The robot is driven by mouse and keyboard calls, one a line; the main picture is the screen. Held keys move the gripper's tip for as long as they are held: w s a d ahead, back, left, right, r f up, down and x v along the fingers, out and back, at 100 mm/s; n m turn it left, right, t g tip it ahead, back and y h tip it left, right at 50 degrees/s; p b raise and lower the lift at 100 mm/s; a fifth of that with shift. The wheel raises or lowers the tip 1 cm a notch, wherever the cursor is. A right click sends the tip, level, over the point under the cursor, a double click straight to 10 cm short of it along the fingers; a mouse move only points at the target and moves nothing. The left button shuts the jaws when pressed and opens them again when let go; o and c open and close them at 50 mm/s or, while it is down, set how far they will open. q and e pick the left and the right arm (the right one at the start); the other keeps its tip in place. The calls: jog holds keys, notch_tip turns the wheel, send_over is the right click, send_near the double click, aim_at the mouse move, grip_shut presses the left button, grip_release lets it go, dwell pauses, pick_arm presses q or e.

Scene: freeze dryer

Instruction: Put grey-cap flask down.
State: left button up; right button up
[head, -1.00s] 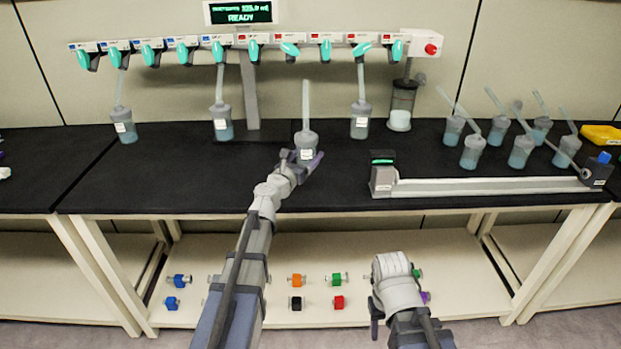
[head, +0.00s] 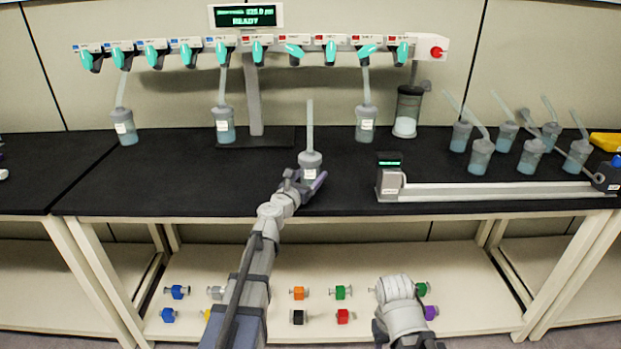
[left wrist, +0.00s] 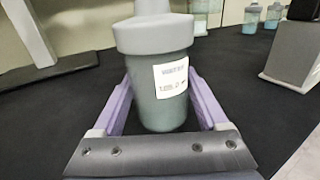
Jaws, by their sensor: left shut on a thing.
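The grey-cap flask (head: 310,160) is a grey cup with a white label and a pale tube rising from its cap. It is upright over the black bench, near the front edge. My left gripper (head: 305,184) is shut on its body from the front. In the left wrist view the purple fingers (left wrist: 160,100) lie on both sides of the flask (left wrist: 158,85), below its cap. I cannot tell whether its base touches the bench. My right gripper (head: 398,328) is low in front of the bench, its fingers mostly hidden.
A manifold (head: 256,49) with teal valves and several hanging flasks is behind. A grey device with a long rail (head: 490,191) lies to the right, with several flasks (head: 480,155) behind it. The bench left of the held flask is clear. Coloured parts lie on the lower shelf (head: 250,265).

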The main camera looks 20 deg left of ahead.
pick_arm(q)
jog(key=shift+f, duration=0.1)
jog(key=o, duration=1.4)
jog(key=shift+r, duration=0.2)
jog(key=s, duration=0.4)
jog(key=s+a, duration=0.1)
jog(key=s, duration=0.3)
jog(key=s+a, duration=0.1)
jog(key=s, duration=0.2)
jog(key=shift+s+a+f, duration=0.1)
jog(key=shift+s+a, duration=0.05)
jog(key=shift+s, duration=0.25)
